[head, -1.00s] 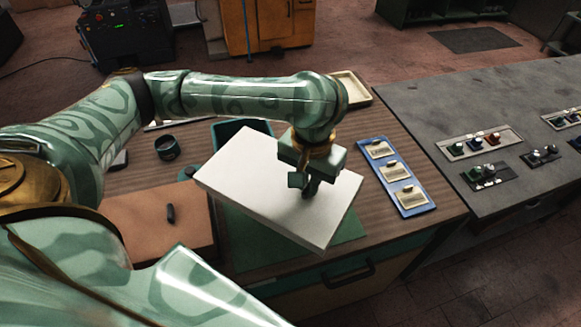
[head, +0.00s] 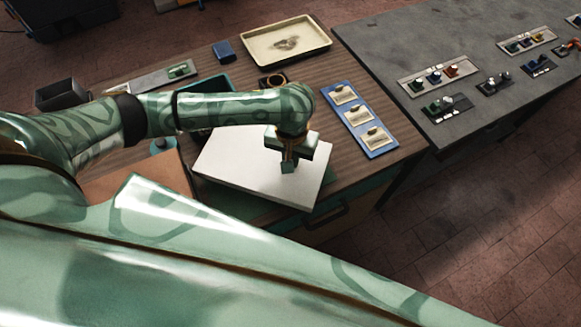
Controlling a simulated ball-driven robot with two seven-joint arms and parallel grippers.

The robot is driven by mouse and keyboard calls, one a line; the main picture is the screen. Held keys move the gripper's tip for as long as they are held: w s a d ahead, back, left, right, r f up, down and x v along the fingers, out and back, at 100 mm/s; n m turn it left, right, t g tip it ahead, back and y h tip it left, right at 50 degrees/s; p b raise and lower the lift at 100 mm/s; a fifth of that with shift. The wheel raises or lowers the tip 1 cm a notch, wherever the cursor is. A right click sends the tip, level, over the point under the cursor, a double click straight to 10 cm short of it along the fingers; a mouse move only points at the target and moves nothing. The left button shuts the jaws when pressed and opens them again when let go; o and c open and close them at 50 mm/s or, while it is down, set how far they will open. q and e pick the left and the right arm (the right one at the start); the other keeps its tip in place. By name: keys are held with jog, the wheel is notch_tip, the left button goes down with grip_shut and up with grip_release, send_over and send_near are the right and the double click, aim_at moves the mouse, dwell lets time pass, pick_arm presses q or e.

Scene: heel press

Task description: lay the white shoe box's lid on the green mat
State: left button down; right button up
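The white lid (head: 240,165) is a flat white slab in the middle of the head view, over the green mat (head: 240,206). Only a strip of the mat shows along the lid's near edge. I cannot tell whether the lid touches the mat or hangs just above it. My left gripper (head: 288,167) points down at the lid's right part, its fingers close together on it. What they grip is too small to make out. My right gripper is not in view. No separate white box body shows.
A blue board with several cards (head: 362,120) lies right of the lid. A cream tray (head: 328,45) stands at the back. A dark box (head: 62,95) is at the back left. A tan surface (head: 130,180) lies left of the lid. A grey table (head: 400,45) adjoins on the right.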

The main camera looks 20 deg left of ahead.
pick_arm(q)
notch_tip(320, 180, down, 5)
jog(key=shift+b, duration=0.95)
jog(key=shift+r, duration=0.1)
jog(key=c, duration=1.5)
grip_release()
notch_tip(320, 180, up, 12)
jog(key=p, duration=0.5)
jog(key=shift+f, duration=0.2)
jog(key=shift+r, duration=0.2)
